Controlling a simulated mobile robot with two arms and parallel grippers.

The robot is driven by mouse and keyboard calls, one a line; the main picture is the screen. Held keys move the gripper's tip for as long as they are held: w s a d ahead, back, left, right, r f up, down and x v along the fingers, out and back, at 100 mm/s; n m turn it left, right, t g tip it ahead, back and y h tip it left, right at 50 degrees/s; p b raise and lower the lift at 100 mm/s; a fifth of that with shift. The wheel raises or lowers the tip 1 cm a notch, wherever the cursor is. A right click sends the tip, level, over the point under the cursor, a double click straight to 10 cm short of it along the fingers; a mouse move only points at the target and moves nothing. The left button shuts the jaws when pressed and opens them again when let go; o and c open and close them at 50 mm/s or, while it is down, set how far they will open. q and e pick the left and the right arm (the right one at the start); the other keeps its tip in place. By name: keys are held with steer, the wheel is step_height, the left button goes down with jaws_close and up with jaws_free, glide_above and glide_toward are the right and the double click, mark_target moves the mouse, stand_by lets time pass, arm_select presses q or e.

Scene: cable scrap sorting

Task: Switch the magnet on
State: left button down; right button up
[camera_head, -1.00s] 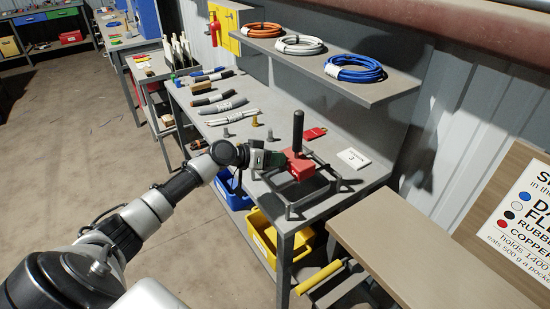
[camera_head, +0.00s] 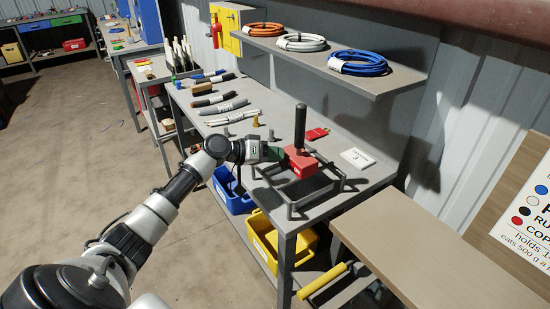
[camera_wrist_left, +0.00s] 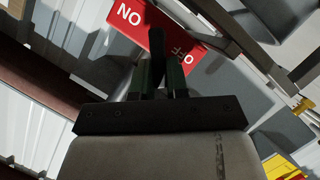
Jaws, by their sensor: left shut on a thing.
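The magnet is a red block (camera_head: 300,162) with a tall black upright handle (camera_head: 300,128). It sits at a dark metal frame (camera_head: 333,187) on the near end of the grey bench. My left gripper (camera_head: 280,154) reaches it from the left side. In the left wrist view the red face (camera_wrist_left: 185,40) carries white ON and OFF lettering, upside down and partly hidden. The green-sided fingers of my left gripper (camera_wrist_left: 158,75) are shut on a black lever (camera_wrist_left: 156,40) in front of this face, between the two words. My right gripper is not in view.
Cable pieces (camera_head: 225,106) lie farther along the bench (camera_head: 350,130). A white card (camera_head: 357,158) and a red tag (camera_head: 317,133) lie near the magnet. Blue (camera_head: 235,198) and yellow (camera_head: 262,232) bins stand below. A shelf (camera_head: 390,83) with cable coils hangs above.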

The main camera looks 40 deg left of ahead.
arm_select(q)
steer(key=c, duration=1.1)
jaws_free()
steer(key=shift+a, duration=0.1)
steer(key=b+v, duration=0.2)
steer(key=v, duration=0.8)
steer(key=shift+s+a+r, duration=0.1)
steer(key=shift+s+a, duration=0.05)
steer(key=shift+s, duration=0.15)
